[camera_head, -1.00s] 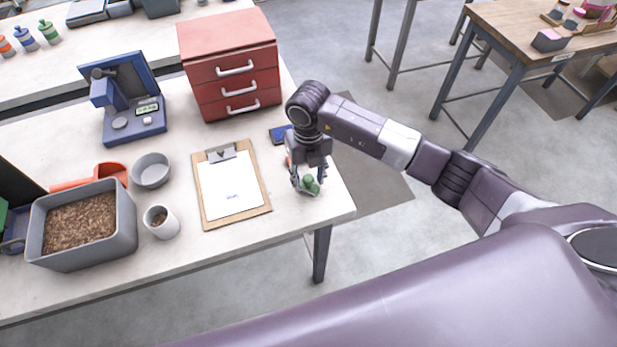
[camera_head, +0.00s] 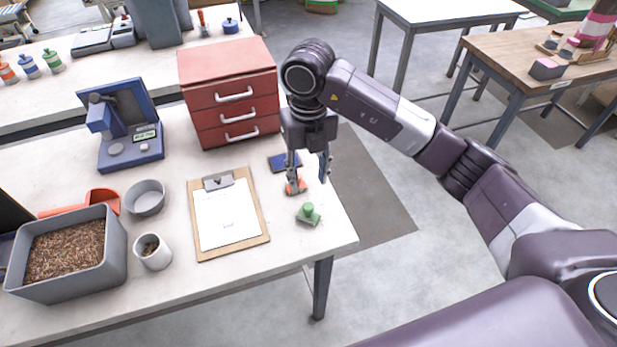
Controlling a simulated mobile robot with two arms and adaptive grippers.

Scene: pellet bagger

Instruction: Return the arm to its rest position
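My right arm comes in from the right over the table (camera_head: 275,265). My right gripper (camera_head: 309,172) points down, open and empty, above the table's right end. A small green-topped object (camera_head: 308,213) stands on the table just below and in front of the fingers, apart from them. A small orange and grey item (camera_head: 296,186) lies by the left finger; I cannot tell from this view whether they touch. My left gripper is not in view.
A red drawer cabinet (camera_head: 215,95) stands at the back. Open floor lies right.

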